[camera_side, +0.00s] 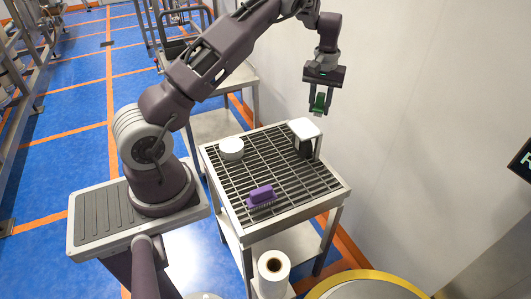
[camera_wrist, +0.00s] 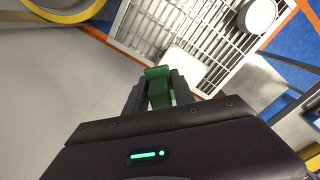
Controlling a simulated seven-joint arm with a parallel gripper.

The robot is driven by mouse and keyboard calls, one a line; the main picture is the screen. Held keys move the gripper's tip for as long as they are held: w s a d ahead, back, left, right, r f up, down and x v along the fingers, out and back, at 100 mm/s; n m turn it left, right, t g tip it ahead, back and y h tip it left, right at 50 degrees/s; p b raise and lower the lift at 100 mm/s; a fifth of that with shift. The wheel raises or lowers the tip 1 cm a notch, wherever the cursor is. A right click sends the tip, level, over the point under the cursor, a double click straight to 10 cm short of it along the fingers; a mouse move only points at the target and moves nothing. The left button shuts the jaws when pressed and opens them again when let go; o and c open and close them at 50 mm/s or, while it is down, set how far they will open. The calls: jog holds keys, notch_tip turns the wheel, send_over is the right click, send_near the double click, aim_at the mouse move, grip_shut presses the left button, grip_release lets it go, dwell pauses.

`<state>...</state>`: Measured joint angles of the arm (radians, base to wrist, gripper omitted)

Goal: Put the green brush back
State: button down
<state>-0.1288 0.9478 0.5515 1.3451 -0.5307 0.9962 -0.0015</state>
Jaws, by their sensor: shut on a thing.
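The green brush (camera_side: 319,102) is held between the fingers of my gripper (camera_side: 319,100), high above the back right of the grated table (camera_side: 232,190). In the wrist view the green brush (camera_wrist: 158,88) shows between the two dark fingers of my gripper (camera_wrist: 158,92), which is shut on it. Its lower side is hard to make out. A white-topped holder or block (camera_side: 304,127) with a dark side stands at the table's back right corner, below the gripper. It shows in the wrist view as a pale shape (camera_wrist: 186,64) just beyond the brush.
A purple brush (camera_side: 261,195) lies near the table's front. A round white container (camera_side: 231,148) stands at the back left; it also shows in the wrist view (camera_wrist: 257,15). The grating between them is clear. A wall (camera_side: 410,130) rises close on the right. A paper roll (camera_side: 273,268) stands below.

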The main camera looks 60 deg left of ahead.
aim_at(321, 94)
notch_tip(321, 94, up, 4)
jog(key=shift+r, duration=0.25)
jog(key=s+a+n, duration=0.2)
jog(key=s+n, duration=1.1)
jog(key=s+a+n, duration=0.3)
jog(key=s+n, duration=0.9)
jog(key=n, duration=0.2)
jog(key=f, duration=2.5)
jog(key=shift+s+d+f, duration=0.2)
jog(key=shift+f, duration=0.1)
jog(key=shift+f, duration=0.15)
jog(key=c, duration=1.1)
grip_release()
jog(key=shift+o, duration=0.2)
